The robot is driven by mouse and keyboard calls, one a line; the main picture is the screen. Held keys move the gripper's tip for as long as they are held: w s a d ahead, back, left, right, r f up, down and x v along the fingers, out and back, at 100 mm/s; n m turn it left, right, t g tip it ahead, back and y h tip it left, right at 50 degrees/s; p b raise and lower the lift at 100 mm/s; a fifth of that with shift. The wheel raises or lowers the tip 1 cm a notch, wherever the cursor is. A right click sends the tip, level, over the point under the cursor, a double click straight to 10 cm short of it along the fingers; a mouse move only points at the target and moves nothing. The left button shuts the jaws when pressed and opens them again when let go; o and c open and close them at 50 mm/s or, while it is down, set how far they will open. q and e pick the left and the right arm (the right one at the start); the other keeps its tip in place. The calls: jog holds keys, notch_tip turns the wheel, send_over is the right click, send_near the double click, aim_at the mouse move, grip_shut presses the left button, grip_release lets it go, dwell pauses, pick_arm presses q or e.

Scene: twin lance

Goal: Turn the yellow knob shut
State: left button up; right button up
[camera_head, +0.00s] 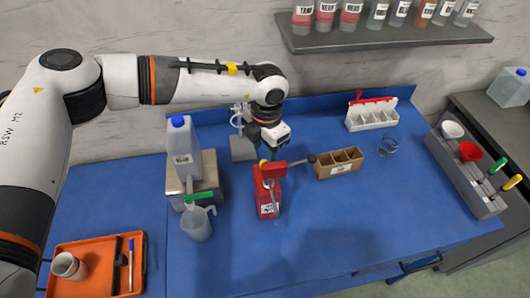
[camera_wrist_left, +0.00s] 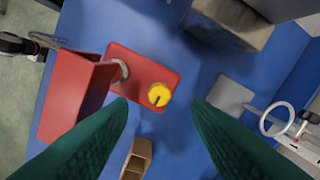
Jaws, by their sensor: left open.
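The yellow knob (camera_head: 263,162) sits on top of a red box-like device (camera_head: 268,198) on the blue table. In the left wrist view the yellow knob (camera_wrist_left: 159,95), with a dark slot in it, lies on a red plate (camera_wrist_left: 150,70) beside a grey curved spout. My left gripper (camera_head: 268,153) is above and just behind the device, pointing down. In the left wrist view its two green fingers (camera_wrist_left: 160,103) are apart, with the knob showing between them and nothing held. I cannot tell the exact height gap. My right gripper is not in view.
A cardboard divided box (camera_head: 339,171) stands right of the device. A jug (camera_head: 196,222) and a blue-capped container (camera_head: 184,145) stand to its left. An orange tray (camera_head: 98,284) lies front left. A white rack (camera_head: 371,114) stands at the back. The front right of the table is clear.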

pick_arm(q)
jog(key=shift+f+p, duration=0.55)
jog(key=shift+f, duration=1.8)
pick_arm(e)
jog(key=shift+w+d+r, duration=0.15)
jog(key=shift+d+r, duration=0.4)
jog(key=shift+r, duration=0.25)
pick_arm(q)
jog(key=shift+w, duration=0.1)
